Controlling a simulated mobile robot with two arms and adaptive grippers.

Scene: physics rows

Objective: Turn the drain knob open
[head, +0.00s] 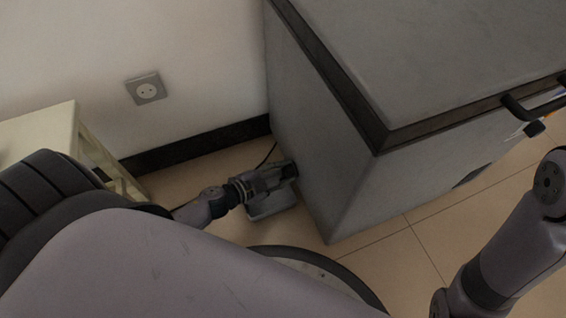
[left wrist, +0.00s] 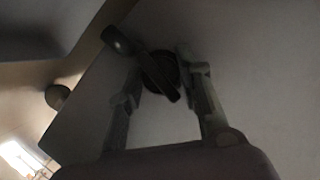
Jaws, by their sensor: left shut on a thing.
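The drain knob (left wrist: 158,70) is dark, with a round base and a slanted lever-like handle, on the grey side wall of a large chest (head: 315,150). In the left wrist view it sits between the two fingers of my left gripper (left wrist: 160,82), which is shut on it. In the head view my left gripper (head: 284,173) is low against the chest's left side wall, and it hides the knob there. My right arm shows at the right edge, but its gripper is out of the frame.
A shallow grey tray (head: 270,205) is on the floor under my left gripper. A thin cable (head: 268,156) runs near the wall. The tiled floor (head: 410,255) in front of the chest is clear.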

